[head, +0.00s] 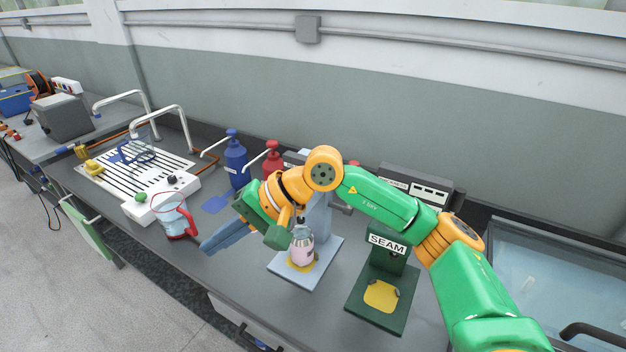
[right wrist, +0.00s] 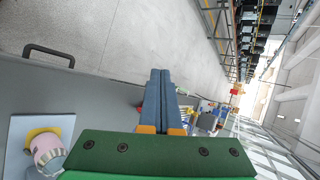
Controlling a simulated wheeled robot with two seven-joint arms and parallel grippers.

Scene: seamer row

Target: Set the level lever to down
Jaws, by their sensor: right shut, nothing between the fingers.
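My right gripper (head: 205,246) reaches in from the right in the head view, with its long blue-grey fingers pointing left and down over the bench's front part. In the right wrist view its fingers (right wrist: 160,74) lie flat together, with nothing between them. A blue-grey machine (head: 322,215) stands behind my right gripper and wrist, which cover much of it. A dark grey handle-like part (head: 341,208) sticks out at its right side; I cannot tell whether this is the level lever or how it is set. My left gripper is not in view.
A pink jar (head: 302,247) stands on the blue-grey machine's base, near my gripper. A green machine marked SEAM (head: 388,243) stands to the right. A red-handled clear jug (head: 174,214) is just left of my fingertips. Blue (head: 236,160) and red (head: 273,158) bottles stand behind.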

